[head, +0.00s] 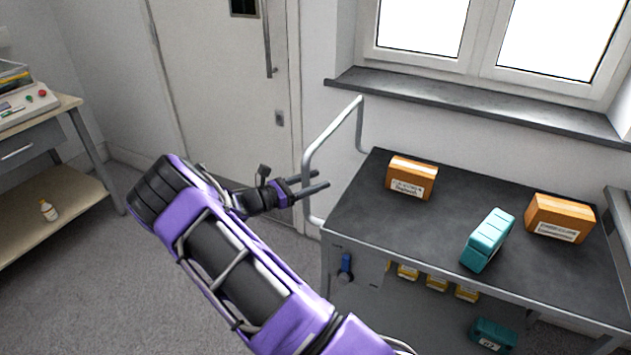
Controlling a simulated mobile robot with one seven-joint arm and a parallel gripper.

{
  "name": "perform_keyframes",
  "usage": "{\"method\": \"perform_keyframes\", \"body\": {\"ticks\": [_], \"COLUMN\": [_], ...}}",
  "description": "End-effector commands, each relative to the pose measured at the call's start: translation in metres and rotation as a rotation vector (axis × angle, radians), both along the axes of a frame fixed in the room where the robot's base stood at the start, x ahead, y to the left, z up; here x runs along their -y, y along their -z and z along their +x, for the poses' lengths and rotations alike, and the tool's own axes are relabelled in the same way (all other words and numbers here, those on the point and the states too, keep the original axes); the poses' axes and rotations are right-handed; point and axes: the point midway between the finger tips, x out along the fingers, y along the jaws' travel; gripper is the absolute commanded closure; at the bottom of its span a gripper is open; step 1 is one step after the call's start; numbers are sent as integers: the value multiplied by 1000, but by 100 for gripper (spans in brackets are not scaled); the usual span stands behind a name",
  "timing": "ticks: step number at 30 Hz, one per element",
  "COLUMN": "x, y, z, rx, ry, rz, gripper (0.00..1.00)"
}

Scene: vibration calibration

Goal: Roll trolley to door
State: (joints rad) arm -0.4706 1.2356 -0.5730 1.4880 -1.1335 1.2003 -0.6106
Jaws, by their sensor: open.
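The trolley (370,225) stands at the right, under the window, with a dark grey top and a tubular metal push handle (334,133) rising at its left end. A blue lever (346,265) shows on its near left side panel. The door (222,75) is pale, with a long vertical handle, at the back left of the trolley. My gripper (321,182) is open beside the trolley handle, its two fingers pointing right at the handle's near upright. I cannot tell whether the fingers are around the upright or touching it.
Orange boxes (411,178) and a teal case (487,240) lie on the trolley top. Yellow boxes (437,282) and another teal case (492,336) are below it. A bench (62,190) stands at the left. Grey carpet (95,285) is clear between bench and arm.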

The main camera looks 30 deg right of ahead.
Motion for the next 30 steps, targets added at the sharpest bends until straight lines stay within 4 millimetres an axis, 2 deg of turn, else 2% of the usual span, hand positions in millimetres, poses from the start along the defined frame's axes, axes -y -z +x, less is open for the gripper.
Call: {"method": "perform_keyframes", "body": {"ticks": [9, 11, 19, 30], "x": [3, 3, 3, 3], "y": [0, 0, 0, 0], "z": [0, 0, 0, 0], "rx": [0, 0, 0, 1], "ry": [0, 0, 0, 0], "rz": [0, 0, 0, 0], "gripper": [42, 51, 100, 100]}}
